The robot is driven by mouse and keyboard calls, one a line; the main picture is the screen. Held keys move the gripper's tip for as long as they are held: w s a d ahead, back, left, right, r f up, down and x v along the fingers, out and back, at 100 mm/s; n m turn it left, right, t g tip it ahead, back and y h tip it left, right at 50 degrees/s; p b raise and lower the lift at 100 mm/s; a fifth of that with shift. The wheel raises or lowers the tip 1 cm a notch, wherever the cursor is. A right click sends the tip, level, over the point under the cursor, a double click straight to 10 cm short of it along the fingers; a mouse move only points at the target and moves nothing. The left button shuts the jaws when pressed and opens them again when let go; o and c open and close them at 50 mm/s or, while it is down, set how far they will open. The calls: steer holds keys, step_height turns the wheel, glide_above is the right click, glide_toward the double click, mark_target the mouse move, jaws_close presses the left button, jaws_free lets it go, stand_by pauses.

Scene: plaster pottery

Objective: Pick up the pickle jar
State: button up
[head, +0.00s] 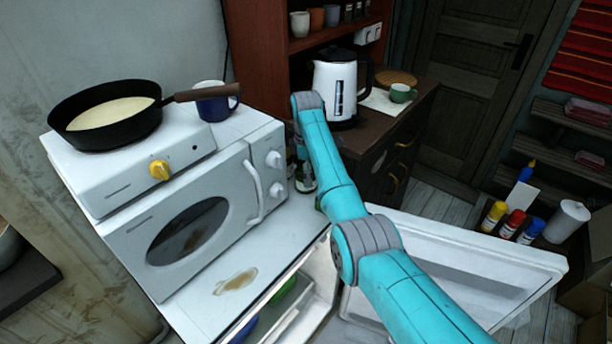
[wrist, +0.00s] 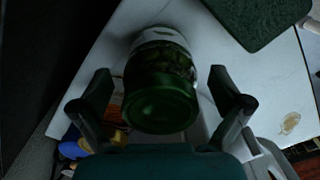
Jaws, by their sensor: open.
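In the wrist view the pickle jar (wrist: 162,90) has a green lid facing the camera, and green pickles and a white label band show behind it. It stands on a white surface. My gripper (wrist: 160,88) is open, with one finger on each side of the jar and a visible gap on both sides. In the head view a dark jar with a pale label (head: 305,178), likely the pickle jar, shows partly beside the microwave, behind my arm. My gripper is hidden there.
The fridge door (head: 455,265) hangs open. A kettle (head: 335,85) stands on the cabinet behind.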

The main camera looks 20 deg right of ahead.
steer(key=c, duration=1.8)
steer(key=shift+o, duration=0.2)
steer(key=shift+r, duration=0.15)
